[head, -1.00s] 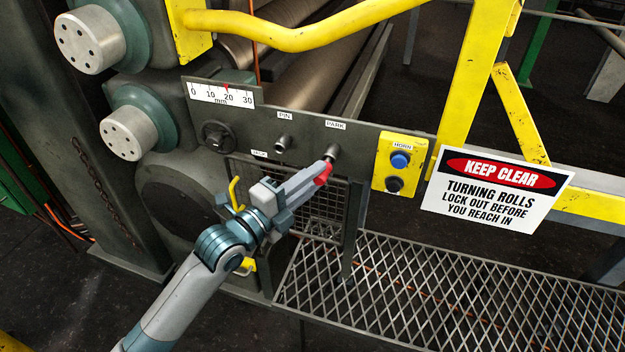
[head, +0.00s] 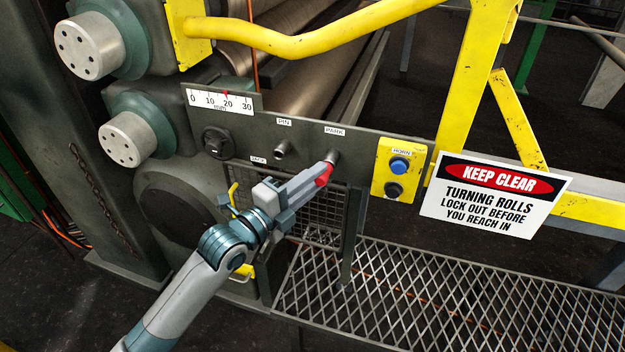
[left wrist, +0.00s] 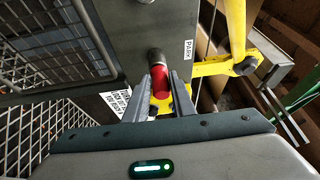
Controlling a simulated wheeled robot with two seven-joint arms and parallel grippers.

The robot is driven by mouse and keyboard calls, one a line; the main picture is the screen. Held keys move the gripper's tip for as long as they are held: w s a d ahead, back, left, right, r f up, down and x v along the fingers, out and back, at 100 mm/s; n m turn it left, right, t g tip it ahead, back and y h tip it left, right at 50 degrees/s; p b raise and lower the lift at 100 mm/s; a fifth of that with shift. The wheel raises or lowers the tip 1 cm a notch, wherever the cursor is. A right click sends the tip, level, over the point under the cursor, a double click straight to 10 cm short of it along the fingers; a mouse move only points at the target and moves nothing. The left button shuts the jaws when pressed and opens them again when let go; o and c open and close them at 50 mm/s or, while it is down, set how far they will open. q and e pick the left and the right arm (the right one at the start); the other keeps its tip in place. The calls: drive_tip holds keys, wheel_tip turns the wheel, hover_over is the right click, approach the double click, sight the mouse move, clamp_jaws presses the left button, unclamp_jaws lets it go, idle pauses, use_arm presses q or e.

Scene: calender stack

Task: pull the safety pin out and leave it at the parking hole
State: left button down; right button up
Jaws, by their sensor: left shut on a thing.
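My left gripper (head: 313,182) is shut on the red grip of the safety pin (head: 324,176), right in front of the socket under the PARK label (head: 334,132). In the left wrist view the red grip (left wrist: 160,81) sits between the two fingers, in line with the dark PARK socket (left wrist: 155,56) and up against it. The pin's shaft is hidden, so I cannot tell how deep it sits. The socket under the PIN label, the PIN hole (head: 282,150), stands to the left with no red grip at it. My right gripper is not in view.
A black knob (head: 217,142) and a 0–30 mm scale (head: 221,100) are on the left of the panel. A yellow HORN box (head: 398,168) stands right of PARK. A yellow rail (head: 300,43) runs above, and a mesh guard (head: 320,213) is below.

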use_arm(q)
drive_tip(key=shift+w+a+r+b, duration=0.15)
drive_tip(key=shift+w+b, duration=0.2)
drive_tip(key=shift+w, duration=0.15)
